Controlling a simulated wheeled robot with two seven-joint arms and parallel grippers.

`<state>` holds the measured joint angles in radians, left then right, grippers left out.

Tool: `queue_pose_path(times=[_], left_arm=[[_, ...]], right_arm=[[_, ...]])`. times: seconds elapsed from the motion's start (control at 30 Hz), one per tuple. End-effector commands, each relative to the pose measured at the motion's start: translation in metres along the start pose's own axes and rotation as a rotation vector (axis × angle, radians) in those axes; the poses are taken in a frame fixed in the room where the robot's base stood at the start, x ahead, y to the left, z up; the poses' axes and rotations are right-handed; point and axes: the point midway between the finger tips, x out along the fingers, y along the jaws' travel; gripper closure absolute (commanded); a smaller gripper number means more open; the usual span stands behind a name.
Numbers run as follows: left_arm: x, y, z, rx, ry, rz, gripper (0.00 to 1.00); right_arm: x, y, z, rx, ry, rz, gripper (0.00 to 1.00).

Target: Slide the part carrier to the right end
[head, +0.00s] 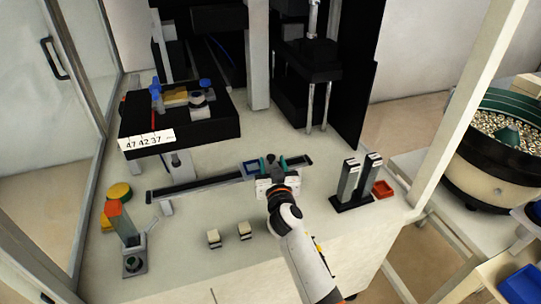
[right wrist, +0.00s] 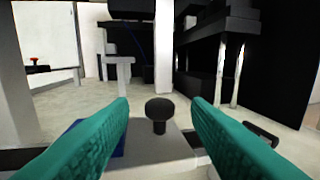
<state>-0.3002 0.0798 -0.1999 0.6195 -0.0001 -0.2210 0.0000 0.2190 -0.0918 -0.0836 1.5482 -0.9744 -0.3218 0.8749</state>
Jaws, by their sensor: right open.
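The part carrier (head: 250,168) sits on a dark rail (head: 200,184), right of the rail's middle and short of its right end. It is a grey block with a blue pocket and a black knob on top. In the right wrist view, the knob (right wrist: 160,112) stands upright on the grey carrier top (right wrist: 165,148). My right gripper (head: 271,163) is open, with one teal finger on each side of the knob; in the right wrist view (right wrist: 161,103) gaps show on both sides. My wrist hides part of the carrier in the head view. My left gripper is out of view.
Two upright grey blocks on a black base (head: 352,202) and a red tray (head: 383,188) stand right of the rail. A black press (head: 318,60) rises behind. Two small pale blocks (head: 214,239) lie in front. A red-topped device (head: 130,240) stands left.

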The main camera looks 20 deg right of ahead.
Motion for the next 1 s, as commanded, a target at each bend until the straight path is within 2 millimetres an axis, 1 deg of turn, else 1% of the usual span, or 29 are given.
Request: queue_pose_path(times=[0.03,0.1,0.23,0.37,0.6,0.67,0.7,0.87,0.9,1.0], left_arm=[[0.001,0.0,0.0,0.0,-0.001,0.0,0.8],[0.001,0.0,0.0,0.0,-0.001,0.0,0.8],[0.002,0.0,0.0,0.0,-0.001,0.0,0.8],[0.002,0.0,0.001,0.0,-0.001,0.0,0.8],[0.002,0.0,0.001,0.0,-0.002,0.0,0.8],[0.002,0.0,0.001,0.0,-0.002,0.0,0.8],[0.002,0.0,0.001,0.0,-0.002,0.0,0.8],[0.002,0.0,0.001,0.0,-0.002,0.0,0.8],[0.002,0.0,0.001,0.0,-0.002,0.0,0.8],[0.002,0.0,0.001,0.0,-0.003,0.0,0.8]], right_arm=[[0.01,0.0,0.001,0.0,-0.001,0.0,0.56],[0.02,0.0,0.0,0.0,0.0,0.0,0.56],[0.032,0.0,0.0,0.001,-0.001,0.001,0.56],[0.037,0.0,0.0,0.002,0.0,0.001,0.56],[0.038,0.0,0.0,0.001,0.0,0.001,0.56],[0.038,0.0,0.0,0.001,0.0,0.001,0.64],[0.038,0.0,0.0,0.001,0.0,0.001,0.71],[0.037,0.0,0.0,0.001,0.0,0.001,0.97],[0.037,0.0,0.0,0.001,0.0,0.001,1.0],[0.037,0.0,0.0,0.001,0.0,0.001,1.0]])
